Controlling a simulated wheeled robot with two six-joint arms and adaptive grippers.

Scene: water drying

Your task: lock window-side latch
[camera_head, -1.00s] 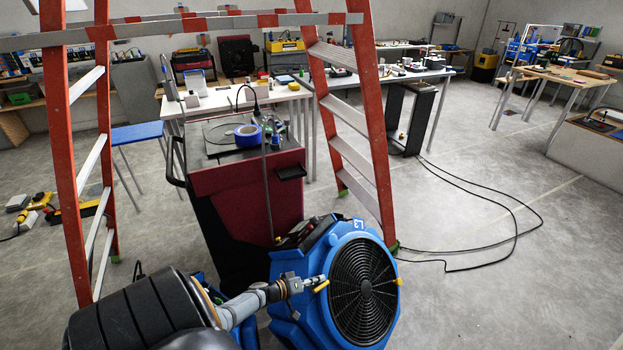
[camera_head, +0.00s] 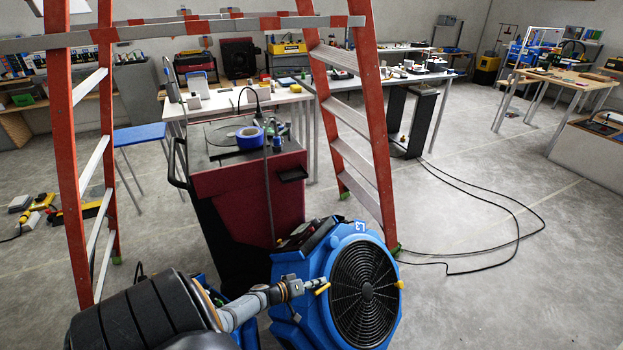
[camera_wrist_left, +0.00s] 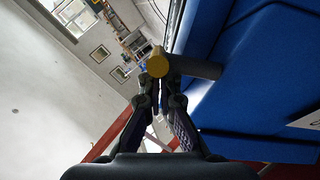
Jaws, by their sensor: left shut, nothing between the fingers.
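The blue drying fan (camera_head: 300,265) stands on the floor with its round black grille facing right. A small yellow-tipped latch (camera_head: 322,289) is on its near left side; in the left wrist view the latch shows as a grey bar with a yellow end (camera_wrist_left: 157,62), reaching out from the blue housing (camera_wrist_left: 250,75). A second yellow-tipped latch (camera_head: 400,285) is at the fan's right edge. My left gripper (camera_head: 316,285) is shut and empty, its fingertips (camera_wrist_left: 162,82) right at the near latch's bar. Whether they touch it is unclear. My right gripper is not in view.
An orange ladder frame (camera_head: 362,130) stands around a dark red cart (camera_head: 250,195) behind the fan. Black cables (camera_head: 490,264) lie on the floor to the right. The floor right of the fan is otherwise open.

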